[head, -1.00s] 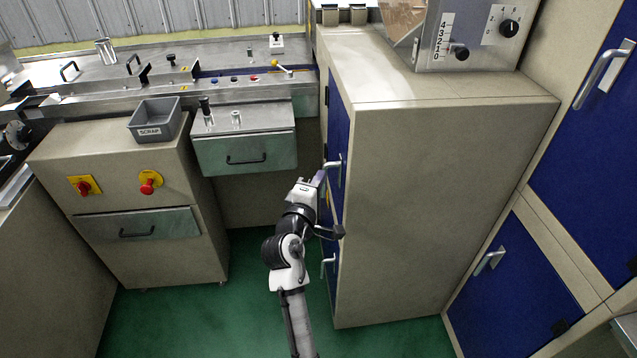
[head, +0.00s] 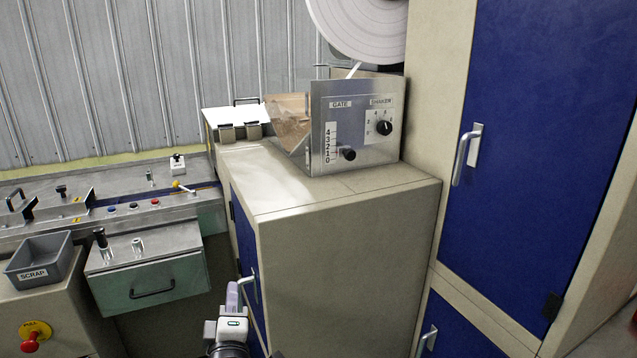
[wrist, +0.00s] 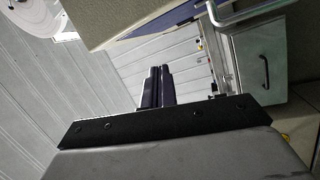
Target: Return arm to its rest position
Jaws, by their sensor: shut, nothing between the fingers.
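My gripper (head: 233,297) shows at the bottom of the head view, pointing up, beside the blue door (head: 246,262) of the beige cabinet. In the wrist view its two dark fingers (wrist: 158,88) stand side by side, closed together, with nothing seen between them. In the head view the gripper is close to the door's silver handle (head: 254,285); I cannot tell whether they touch. A bar handle also shows in the wrist view (wrist: 240,16), apart from the fingertips. Most of my arm is below the head view's edge.
The beige cabinet (head: 340,265) carries a metal gate unit (head: 358,130). A green-grey drawer (head: 150,285), a scrap bin (head: 42,262) and a red stop knob (head: 30,342) are at left. A tall blue door (head: 540,150) stands at right.

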